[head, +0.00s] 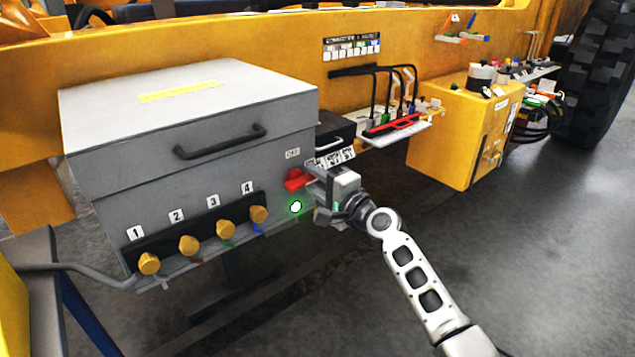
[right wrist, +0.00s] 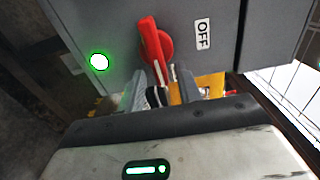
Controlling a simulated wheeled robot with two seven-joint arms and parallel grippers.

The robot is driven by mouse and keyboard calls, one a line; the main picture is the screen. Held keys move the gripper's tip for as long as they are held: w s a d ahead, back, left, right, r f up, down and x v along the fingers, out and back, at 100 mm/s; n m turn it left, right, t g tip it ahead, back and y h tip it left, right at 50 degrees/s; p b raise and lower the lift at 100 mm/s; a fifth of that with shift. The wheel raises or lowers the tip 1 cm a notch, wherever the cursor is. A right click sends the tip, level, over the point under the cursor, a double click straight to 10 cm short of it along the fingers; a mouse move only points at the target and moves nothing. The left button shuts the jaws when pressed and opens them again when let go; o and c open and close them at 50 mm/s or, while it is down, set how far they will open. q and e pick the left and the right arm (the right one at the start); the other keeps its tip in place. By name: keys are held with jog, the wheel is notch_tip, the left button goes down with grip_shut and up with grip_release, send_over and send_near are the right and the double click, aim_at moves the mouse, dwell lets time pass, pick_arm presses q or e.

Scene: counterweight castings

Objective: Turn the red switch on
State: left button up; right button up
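The red switch (head: 297,180) is a rotary handle on the front of the grey box (head: 190,120), near its right edge. In the right wrist view its handle (right wrist: 152,50) runs roughly up and down the picture, crosswise to the line toward the OFF label (right wrist: 202,33). A round green light (head: 295,207) glows below the switch. It also shows in the right wrist view (right wrist: 99,62). My right gripper (head: 316,200) is just right of the switch. Its fingers (right wrist: 160,88) are apart, with the handle's near end at the gap; contact is unclear. My left gripper is out of view.
Several yellow knobs (head: 188,245) numbered 1 to 4 line the box's lower front. A black case (head: 335,128) and a shelf with a red-handled item (head: 393,127) stand to the right, then a yellow box (head: 460,135). The floor at lower right is open.

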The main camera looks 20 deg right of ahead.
jog(key=v, duration=1.6)
jog(key=shift+b, duration=0.45)
jog(key=shift+r, duration=0.1)
jog(key=s+a+f+n+g+h, duration=0.1)
jog(key=s+a+f+n+g, duration=0.1)
jog(key=s+a+f+n, duration=0.2)
jog(key=s+a+f+n+g+h, duration=0.1)
jog(key=s+a+f+n+g, duration=0.1)
jog(key=s+a+f+n, duration=0.2)
jog(key=s+a+f+n+g+h, duration=0.1)
jog(key=s+a+f+n+g, duration=0.1)
jog(key=s+f+n, duration=0.7)
notch_tip(320, 180, down, 6)
jog(key=shift+s+a+r+g, duration=0.2)
jog(key=shift+s+a+g, duration=0.2)
jog(key=shift+s+a, duration=0.7)
